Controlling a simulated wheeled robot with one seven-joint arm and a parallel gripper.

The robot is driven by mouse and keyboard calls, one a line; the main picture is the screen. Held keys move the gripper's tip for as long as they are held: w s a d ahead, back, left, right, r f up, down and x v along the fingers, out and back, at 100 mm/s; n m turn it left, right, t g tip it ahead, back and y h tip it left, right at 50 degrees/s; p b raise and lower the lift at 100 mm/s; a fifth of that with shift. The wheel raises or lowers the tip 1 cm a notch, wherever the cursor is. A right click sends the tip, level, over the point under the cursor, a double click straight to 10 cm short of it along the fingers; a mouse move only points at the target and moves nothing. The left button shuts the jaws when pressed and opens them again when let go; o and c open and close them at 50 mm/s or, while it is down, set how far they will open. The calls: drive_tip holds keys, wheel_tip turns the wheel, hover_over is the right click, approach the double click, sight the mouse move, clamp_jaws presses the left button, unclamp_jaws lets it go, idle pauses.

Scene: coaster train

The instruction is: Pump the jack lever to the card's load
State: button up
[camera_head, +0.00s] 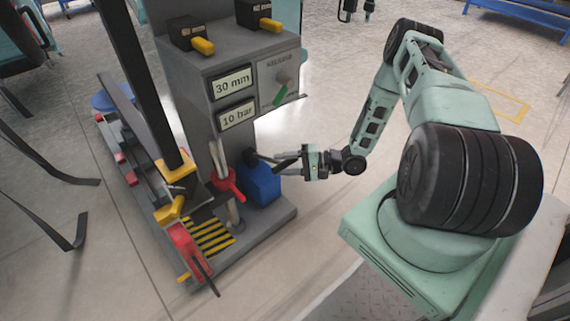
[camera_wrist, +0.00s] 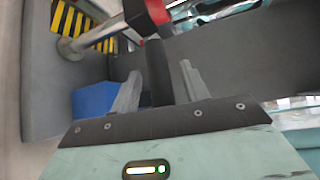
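The jack lever shows in the wrist view as a black grip (camera_wrist: 158,75) with a red collar (camera_wrist: 157,12). In the head view its black end (camera_head: 255,158) stands above the blue box. My gripper (camera_head: 285,163) is right of the press and points left at the lever. In the wrist view my gripper (camera_wrist: 160,82) has one grey finger on each side of the black grip, with small gaps; it looks open. The upper display (camera_head: 233,84) reads 30 mm and the lower display (camera_head: 237,116) reads 10 bar. I cannot make out a card stating the load.
The blue box (camera_head: 262,184) stands on the grey base (camera_head: 262,222), near a yellow-black striped plate (camera_head: 213,236). A red clamp (camera_head: 185,247) is at front left.

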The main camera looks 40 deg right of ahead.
drive_tip(key=shift+d, duration=0.1)
drive_tip(key=p+v, duration=0.4)
drive_tip(key=v, duration=1.3)
drive_tip(key=shift+s, duration=0.2)
drive_tip(key=shift+c, duration=0.3)
idle(2.2)
